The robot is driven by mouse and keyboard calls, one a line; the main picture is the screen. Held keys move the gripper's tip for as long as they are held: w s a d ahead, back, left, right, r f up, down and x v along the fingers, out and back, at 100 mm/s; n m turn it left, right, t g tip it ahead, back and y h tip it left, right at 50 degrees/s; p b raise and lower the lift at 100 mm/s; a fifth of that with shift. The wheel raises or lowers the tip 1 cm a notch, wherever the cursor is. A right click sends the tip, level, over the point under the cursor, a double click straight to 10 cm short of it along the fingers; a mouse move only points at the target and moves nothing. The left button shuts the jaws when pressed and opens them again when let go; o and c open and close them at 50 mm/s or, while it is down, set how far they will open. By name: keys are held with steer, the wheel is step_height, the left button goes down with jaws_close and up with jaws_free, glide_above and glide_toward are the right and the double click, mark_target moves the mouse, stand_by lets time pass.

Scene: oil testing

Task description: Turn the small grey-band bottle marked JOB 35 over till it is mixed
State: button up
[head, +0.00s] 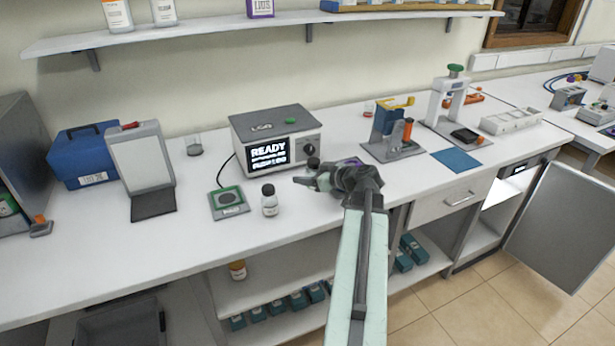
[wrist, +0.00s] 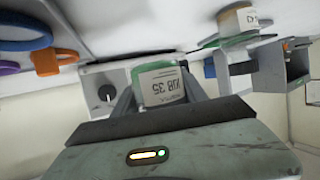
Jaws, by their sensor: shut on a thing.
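My gripper (head: 311,180) is over the bench in front of the instrument, pointing left. In the wrist view it is shut on the small bottle (wrist: 163,90), whose white label shows a blurred marking with 35. Green shows at the top of this bottle in that view. The bench appears at the top of the wrist picture, so the wrist is rolled over. In the head view my fingers hide most of the held bottle. A dark round piece shows just above them; I cannot tell if it is its cap. The level of mixing cannot be seen.
Another dark-capped bottle (head: 270,204) stands on the bench left of my gripper. Beside it is a flat device with a green pad (head: 229,197). The instrument reading READY (head: 275,140) stands behind. The front left bench is clear.

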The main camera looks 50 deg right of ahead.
step_height(320, 180, up, 16)
steer(key=m+t+y+p, duration=0.3)
steer(key=m+y, duration=0.4)
steer(key=m, duration=0.9)
steer(key=shift+t, duration=0.4)
stand_by(0.7)
